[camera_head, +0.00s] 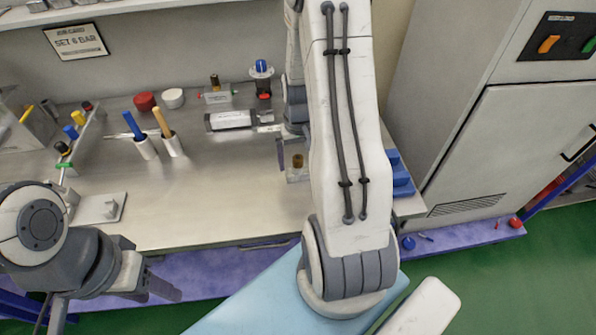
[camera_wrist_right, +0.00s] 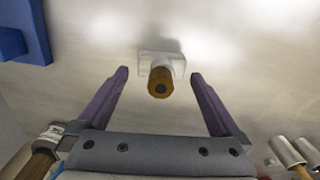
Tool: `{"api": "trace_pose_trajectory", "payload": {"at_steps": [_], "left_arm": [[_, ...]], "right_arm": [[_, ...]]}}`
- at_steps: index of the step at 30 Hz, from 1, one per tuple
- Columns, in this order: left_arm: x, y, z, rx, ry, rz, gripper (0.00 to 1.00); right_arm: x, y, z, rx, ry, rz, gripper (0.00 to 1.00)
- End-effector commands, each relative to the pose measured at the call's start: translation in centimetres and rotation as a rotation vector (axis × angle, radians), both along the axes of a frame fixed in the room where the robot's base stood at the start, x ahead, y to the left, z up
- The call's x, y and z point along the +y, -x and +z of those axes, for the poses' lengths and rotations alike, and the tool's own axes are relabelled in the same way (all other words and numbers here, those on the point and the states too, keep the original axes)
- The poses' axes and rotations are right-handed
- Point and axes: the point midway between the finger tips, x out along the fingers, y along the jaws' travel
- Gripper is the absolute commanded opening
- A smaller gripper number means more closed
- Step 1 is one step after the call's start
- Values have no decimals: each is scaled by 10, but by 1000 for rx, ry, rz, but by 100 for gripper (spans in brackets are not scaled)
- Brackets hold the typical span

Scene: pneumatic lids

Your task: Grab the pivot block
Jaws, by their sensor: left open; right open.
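The pivot block is a small pale block (camera_head: 296,176) with an upright brass-coloured pin, standing on the bench in the head view, partly beside my right arm. In the right wrist view the pale block (camera_wrist_right: 160,62) shows with its round brass end facing the camera. My right gripper (camera_wrist_right: 160,82) is open, with one finger on each side of the block and a gap to both. In the head view my right arm hides part of this gripper. My left gripper (camera_head: 110,302) is open and empty at the lower left, in front of the bench edge.
A white-and-grey cylinder (camera_head: 230,120) lies behind the block. Blue stepped holders (camera_head: 401,178) sit at the bench's right end. The bench middle (camera_head: 220,195) is clear.

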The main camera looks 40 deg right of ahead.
Motion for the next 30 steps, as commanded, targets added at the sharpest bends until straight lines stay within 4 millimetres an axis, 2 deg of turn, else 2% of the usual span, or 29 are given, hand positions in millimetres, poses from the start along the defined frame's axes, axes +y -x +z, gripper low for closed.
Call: {"api": "trace_pose_trajectory", "payload": {"at_steps": [4, 9, 13, 19, 20, 21, 25, 26, 30], "left_arm": [[0, 0, 11, 0, 0, 0, 50], [0, 0, 15, 0, 0, 1, 50], [0, 0, 15, 0, 0, 1, 50], [0, 0, 15, 0, 0, 1, 50], [0, 0, 15, 0, 0, 1, 50], [0, 0, 15, 0, 0, 1, 50], [0, 0, 15, 0, 0, 1, 50], [0, 0, 15, 0, 0, 1, 50], [0, 0, 15, 0, 0, 1, 50]], "right_arm": [[2, 0, -17, 6, -4, 0, 100], [2, -1, -40, 4, -3, 0, 100], [2, -1, -47, 2, -1, 0, 100], [2, -2, -47, 1, 0, 0, 100], [2, -2, -47, 1, 0, 0, 92], [2, -2, -47, 1, 0, 0, 77], [2, -2, -47, 1, 0, 0, 27], [2, -2, -47, 0, 0, 0, 21], [2, -2, -47, 0, 0, 0, 21]]}}
